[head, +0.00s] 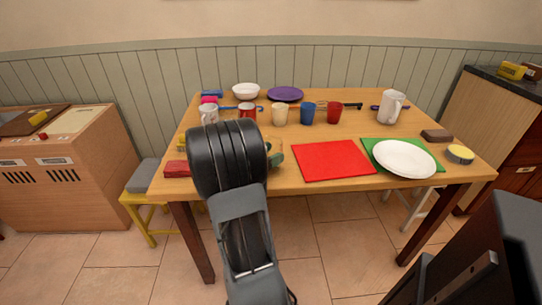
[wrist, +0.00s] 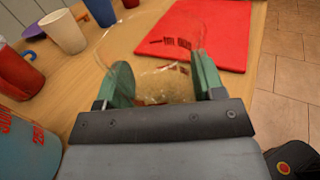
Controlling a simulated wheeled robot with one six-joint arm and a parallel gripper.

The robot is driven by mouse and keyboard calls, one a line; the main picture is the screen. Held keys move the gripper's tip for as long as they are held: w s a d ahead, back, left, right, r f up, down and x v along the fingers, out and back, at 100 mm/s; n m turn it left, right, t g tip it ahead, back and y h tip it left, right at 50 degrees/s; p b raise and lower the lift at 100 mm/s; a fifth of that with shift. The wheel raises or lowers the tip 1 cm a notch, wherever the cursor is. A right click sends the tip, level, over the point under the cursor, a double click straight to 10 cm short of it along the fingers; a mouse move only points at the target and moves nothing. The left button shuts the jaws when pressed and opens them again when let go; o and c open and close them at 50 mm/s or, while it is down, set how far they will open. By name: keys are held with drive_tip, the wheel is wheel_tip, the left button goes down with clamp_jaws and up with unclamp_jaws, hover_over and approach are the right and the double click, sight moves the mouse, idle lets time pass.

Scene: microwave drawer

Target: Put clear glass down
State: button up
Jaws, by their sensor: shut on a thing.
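The clear glass (wrist: 155,82) is see-through and sits between the two green fingertips of my gripper (wrist: 163,78) in the wrist view. My gripper is shut on it, with one finger on each side. The wooden table top shows through the glass. I cannot tell whether its base touches the table. In the head view my arm hides most of the gripper; a green fingertip (head: 276,158) shows at its right, over the table's front left part. The glass is hardly visible there.
The table (head: 230,180) has a red mat (head: 333,160) right of my gripper and a white plate (head: 404,158) on a green mat (head: 437,171). A cream cup (head: 280,115), blue cup (head: 307,113) and red cup (head: 334,113) stand behind. A red block (head: 177,169) lies left.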

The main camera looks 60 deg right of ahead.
drive_tip(key=shift+f, duration=0.15)
drive_tip(key=shift+f, duration=0.1)
drive_tip(key=o, duration=1.2)
